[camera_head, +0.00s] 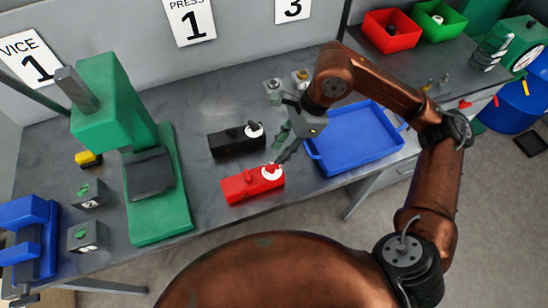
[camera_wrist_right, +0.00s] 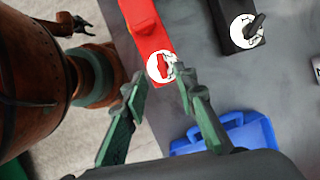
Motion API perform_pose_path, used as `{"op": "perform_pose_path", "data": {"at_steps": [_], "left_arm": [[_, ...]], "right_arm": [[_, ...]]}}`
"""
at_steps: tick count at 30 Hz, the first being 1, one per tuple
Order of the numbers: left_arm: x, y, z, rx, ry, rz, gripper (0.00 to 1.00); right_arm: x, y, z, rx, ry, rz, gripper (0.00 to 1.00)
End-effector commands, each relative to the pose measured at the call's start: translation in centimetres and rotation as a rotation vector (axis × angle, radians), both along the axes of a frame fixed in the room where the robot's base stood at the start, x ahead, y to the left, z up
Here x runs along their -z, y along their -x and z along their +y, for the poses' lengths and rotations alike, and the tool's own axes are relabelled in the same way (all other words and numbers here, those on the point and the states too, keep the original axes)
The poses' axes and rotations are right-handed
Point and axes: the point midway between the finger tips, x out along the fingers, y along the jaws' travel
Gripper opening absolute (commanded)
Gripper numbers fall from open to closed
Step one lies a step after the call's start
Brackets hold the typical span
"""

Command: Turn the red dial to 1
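The red box (camera_head: 250,185) lies near the table's front edge. Its dial, a white disc with a red knob (camera_wrist_right: 161,66), is at the box's right end in the head view. My right gripper (camera_head: 277,160) is just above that end, pointing down. In the right wrist view its green fingers (camera_wrist_right: 158,82) are apart with nothing between them. The dial shows just beyond the tips, nearer the right finger; I cannot tell whether that finger touches it. The dial's marks are too small to read.
A black box (camera_head: 232,144) with its own white dial is just behind the red one. A blue tray (camera_head: 312,150) stands close on the right. A green press (camera_head: 165,210) stands to the left. Bare table (camera_head: 208,205) lies between press and red box.

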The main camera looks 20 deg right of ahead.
Motion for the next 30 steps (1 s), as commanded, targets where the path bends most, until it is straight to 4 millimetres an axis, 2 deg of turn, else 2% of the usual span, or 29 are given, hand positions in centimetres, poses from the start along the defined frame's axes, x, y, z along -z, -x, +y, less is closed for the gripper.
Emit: {"op": "perform_pose_path", "data": {"at_steps": [3, 9, 27, 30], "left_arm": [[0.0, 0.0, 0.0, 0.0, 0.0, 0.0, 0.4], [0.0, -0.1, 0.0, 0.0, 0.0, -0.001, 0.4], [0.0, -0.1, -0.1, 0.0, 0.001, -0.001, 0.4], [-0.7, -0.3, -0.1, 0.0, 0.002, -0.004, 0.4]], "right_arm": [[-2.1, 0.0, -0.9, 0.001, 0.0, -0.003, 0.26], [-4.0, 0.2, -1.6, -0.001, 0.0, 0.0, 0.26], [-4.3, 0.2, -1.8, -0.001, 0.0, 0.001, 0.26], [-5.1, 0.3, -1.8, -0.001, -0.001, -0.004, 0.26]]}}
